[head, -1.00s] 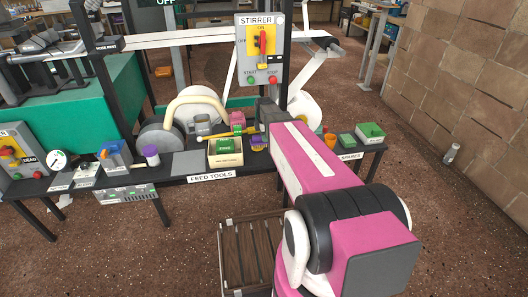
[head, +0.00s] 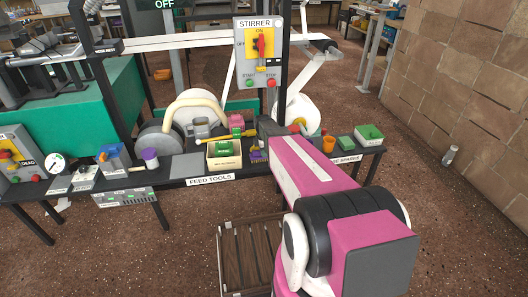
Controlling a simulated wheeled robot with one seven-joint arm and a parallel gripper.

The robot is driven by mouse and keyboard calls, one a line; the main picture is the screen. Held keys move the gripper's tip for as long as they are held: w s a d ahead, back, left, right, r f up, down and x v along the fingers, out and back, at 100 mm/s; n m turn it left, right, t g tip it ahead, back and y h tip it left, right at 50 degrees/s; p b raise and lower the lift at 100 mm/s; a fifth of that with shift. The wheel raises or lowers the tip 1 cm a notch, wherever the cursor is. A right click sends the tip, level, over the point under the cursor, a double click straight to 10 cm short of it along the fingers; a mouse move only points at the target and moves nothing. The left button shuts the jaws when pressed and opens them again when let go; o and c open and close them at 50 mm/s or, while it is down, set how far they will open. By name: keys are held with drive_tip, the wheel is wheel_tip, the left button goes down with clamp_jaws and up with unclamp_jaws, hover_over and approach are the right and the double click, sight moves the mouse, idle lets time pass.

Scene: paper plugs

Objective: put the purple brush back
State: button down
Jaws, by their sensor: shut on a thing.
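The purple brush (head: 258,155) is just right of the cream box, at the feed tools bench. Only a small part of it shows beside my arm. My gripper (head: 265,143) is at the end of my pink arm, mostly hidden behind the arm link. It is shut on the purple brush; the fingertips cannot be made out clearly. I cannot tell whether the brush touches the bench.
The cream box (head: 224,162) holds a green block, and a yellow-handled tool (head: 218,139) lies behind it. An orange cup (head: 328,144) and green trays (head: 369,133) stand at right. A dark flat pad (head: 187,165) at left is bare. A slatted crate (head: 250,255) sits on the floor.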

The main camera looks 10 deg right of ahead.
drive_tip(key=c, duration=0.9)
unclamp_jaws()
drive_tip(key=shift+c, duration=0.2)
wheel_tip(320, 180, up, 12)
drive_tip(key=s+a+f+m, duration=0.1)
drive_tip(key=s+m, duration=0.8)
drive_tip(key=s, duration=0.1)
drive_tip(key=s+a+f+m, duration=0.1)
drive_tip(key=s+m, duration=0.8)
drive_tip(key=s, duration=0.2)
drive_tip(key=shift+s+f+y, duration=0.15)
drive_tip(key=shift+f+y, duration=0.1)
drive_tip(key=shift+y, duration=0.05)
